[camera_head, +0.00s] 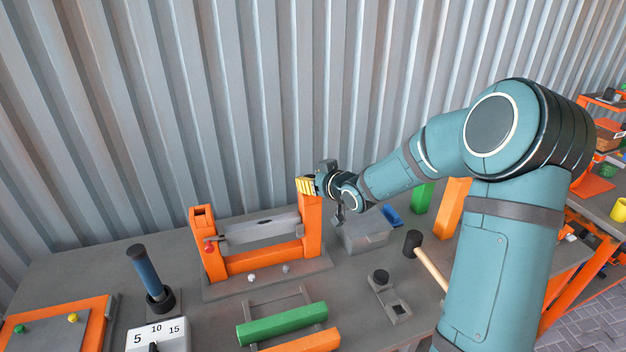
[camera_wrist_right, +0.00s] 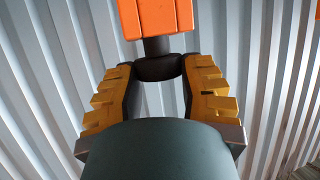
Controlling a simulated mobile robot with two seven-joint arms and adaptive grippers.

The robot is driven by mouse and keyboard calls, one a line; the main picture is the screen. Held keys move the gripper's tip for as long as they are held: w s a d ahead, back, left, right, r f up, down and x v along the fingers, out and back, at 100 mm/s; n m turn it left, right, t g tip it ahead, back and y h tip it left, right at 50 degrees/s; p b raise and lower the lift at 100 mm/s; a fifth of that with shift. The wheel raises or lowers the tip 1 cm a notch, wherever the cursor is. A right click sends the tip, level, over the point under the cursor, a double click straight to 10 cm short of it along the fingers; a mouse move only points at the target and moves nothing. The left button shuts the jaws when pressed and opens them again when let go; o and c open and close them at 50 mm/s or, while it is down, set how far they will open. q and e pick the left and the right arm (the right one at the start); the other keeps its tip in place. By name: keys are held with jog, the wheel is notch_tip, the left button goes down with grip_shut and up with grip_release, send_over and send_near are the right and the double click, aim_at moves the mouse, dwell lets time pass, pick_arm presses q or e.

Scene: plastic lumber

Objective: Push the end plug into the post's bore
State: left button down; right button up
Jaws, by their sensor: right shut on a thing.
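My right gripper (camera_head: 309,185) is at the top of the right orange upright of a stand (camera_head: 238,262). In the right wrist view, its yellow-padded fingers (camera_wrist_right: 160,72) are shut on a dark round plug (camera_wrist_right: 158,69). A narrower dark stem (camera_wrist_right: 156,46) runs from the plug towards an orange block end (camera_wrist_right: 155,18). I cannot tell how far the stem is inside it, and no bore shows. A grey bar (camera_head: 262,229) lies across the stand between its uprights. In the head view the plug is hidden by the gripper. My left gripper is not in view.
A grey box (camera_head: 362,234) stands right of the stand, with a mallet (camera_head: 412,242) beyond it. Green (camera_head: 282,323) and orange (camera_head: 308,343) planks lie in front. A blue-handled tool (camera_head: 148,272) and a dial box (camera_head: 158,340) stand left. Corrugated wall rises behind the bench.

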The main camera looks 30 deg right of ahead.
jog(key=shift+s+a+f+b, duration=0.15)
jog(key=shift+f+b, duration=0.15)
jog(key=shift+f, duration=0.15)
jog(key=shift+r, duration=0.1)
jog(key=shift+d+r+p, duration=0.2)
jog(key=shift+r+p, duration=0.3)
jog(key=shift+r, duration=0.1)
jog(key=shift+w, duration=0.2)
jog(key=shift+a+r+p, duration=0.1)
jog(key=shift+p, duration=0.3)
jog(key=shift+w, duration=0.1)
dwell(0.4)
jog(key=shift+p, duration=0.4)
jog(key=shift+f+b, duration=0.7)
dwell(0.9)
